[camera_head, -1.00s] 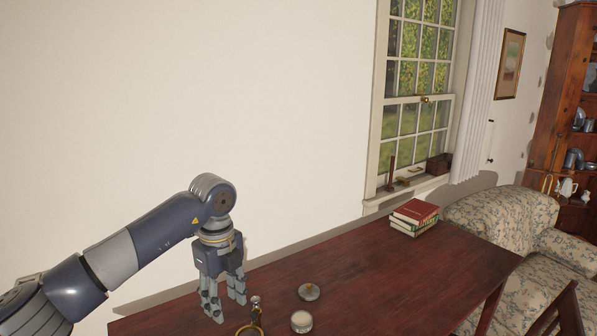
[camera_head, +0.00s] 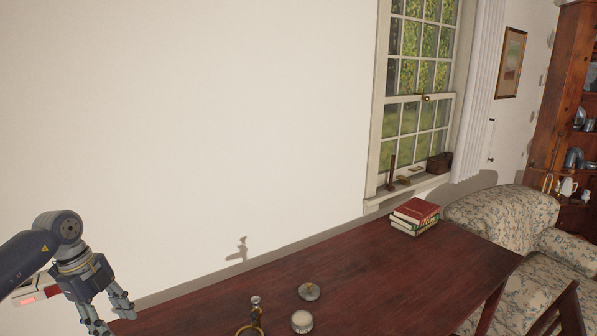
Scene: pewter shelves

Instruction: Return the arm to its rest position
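My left gripper (camera_head: 110,314) is at the lower left, beyond the left end of the dark red wooden table (camera_head: 385,270). My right arm and gripper are not in view.
On the table are a round lid (camera_head: 309,291), a small pale-topped jar (camera_head: 301,321), a brass ringed object (camera_head: 250,329) cut by the lower edge, and stacked books (camera_head: 415,215). A floral sofa (camera_head: 510,220) stands right. The table's middle is clear.

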